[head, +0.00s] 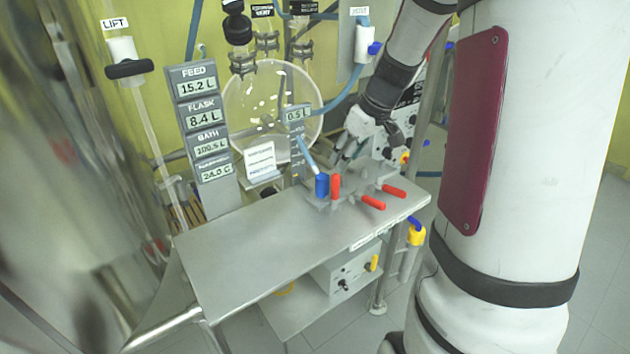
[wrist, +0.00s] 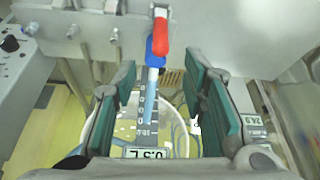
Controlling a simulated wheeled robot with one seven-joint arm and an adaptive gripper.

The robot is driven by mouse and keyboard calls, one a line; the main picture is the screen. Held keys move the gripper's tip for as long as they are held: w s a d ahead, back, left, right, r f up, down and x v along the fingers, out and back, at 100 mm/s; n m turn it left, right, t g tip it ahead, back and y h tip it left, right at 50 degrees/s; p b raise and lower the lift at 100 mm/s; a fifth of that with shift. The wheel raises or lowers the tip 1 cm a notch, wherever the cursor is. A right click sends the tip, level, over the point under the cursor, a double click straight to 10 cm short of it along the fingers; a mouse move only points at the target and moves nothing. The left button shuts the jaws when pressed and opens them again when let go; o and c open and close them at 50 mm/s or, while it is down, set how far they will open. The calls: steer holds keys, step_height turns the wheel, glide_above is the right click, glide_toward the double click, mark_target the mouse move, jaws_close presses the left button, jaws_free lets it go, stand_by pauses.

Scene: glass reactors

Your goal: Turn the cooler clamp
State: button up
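My gripper (head: 348,148) is over the back of the metal table (head: 235,262) in the head view. In the wrist view my gripper (wrist: 161,90) is open, its two green pads apart with nothing held. A red handle (wrist: 160,35) with a blue part (wrist: 157,55) shows just beyond the gap between them. In the head view an upright red handle (head: 336,186) stands beside a blue cylinder (head: 322,186) on a grey block. Two more red handles (head: 373,202) (head: 394,191) lie to the right. I cannot tell which part is the cooler clamp.
A round glass vessel (head: 272,92) stands behind the table, with grey joint clamps (head: 267,42) above it. Readout panels (head: 197,85) stand left of it. The front left of the table is clear.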

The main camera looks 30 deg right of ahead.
mark_target(331, 199)
steer(key=b+x, duration=0.1)
steer(key=x, duration=1.1)
steer(key=shift+a+f, duration=0.1)
steer(key=shift+f, duration=0.15)
jaws_close()
